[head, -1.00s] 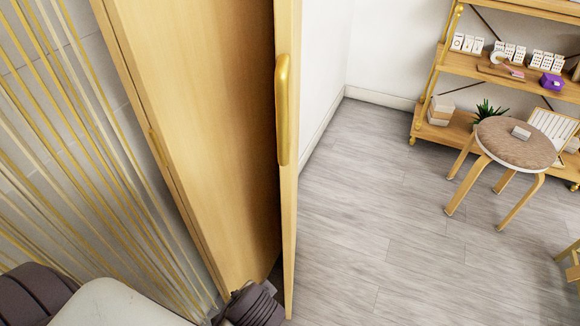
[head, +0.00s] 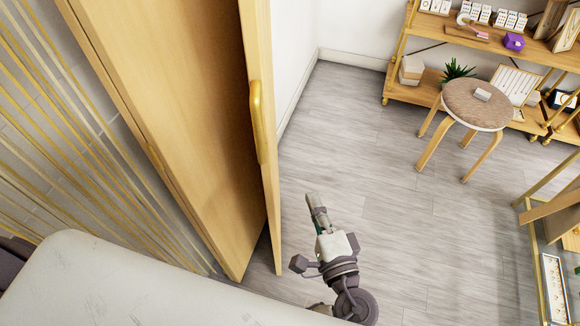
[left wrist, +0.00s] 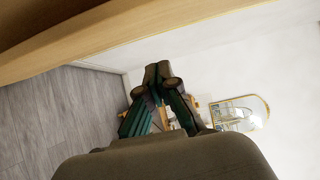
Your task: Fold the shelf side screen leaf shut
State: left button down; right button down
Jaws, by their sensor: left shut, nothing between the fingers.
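In the left wrist view, the gripper's fingers (left wrist: 162,78) lie close together below a wooden edge (left wrist: 130,45), probably the leaf's. My right gripper is not in view.
Gold strand curtains (head: 70,130) hang at the left. A round stool (head: 478,103) stands before a wooden shelf (head: 418,92) with small goods at the upper right. A display case (head: 540,265) stands at the right edge. The grey floor (head: 400,180) between is clear.

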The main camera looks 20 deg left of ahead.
pick_arm(q)
jog(key=w+a+p, duration=0.2)
jog(key=w+a, duration=0.5)
jog(key=a, duration=0.2)
jog(key=shift+p, duration=0.35)
jog(key=shift+a+f, duration=0.1)
jog(key=s+a+m+t+h+p, duration=0.1)
jog(key=s+a+h, duration=0.1)
jog(key=a, duration=0.8)
jog(key=shift+s+a, duration=0.35)
jog(key=shift+s, duration=0.2)
jog(key=shift+w, duration=0.1)
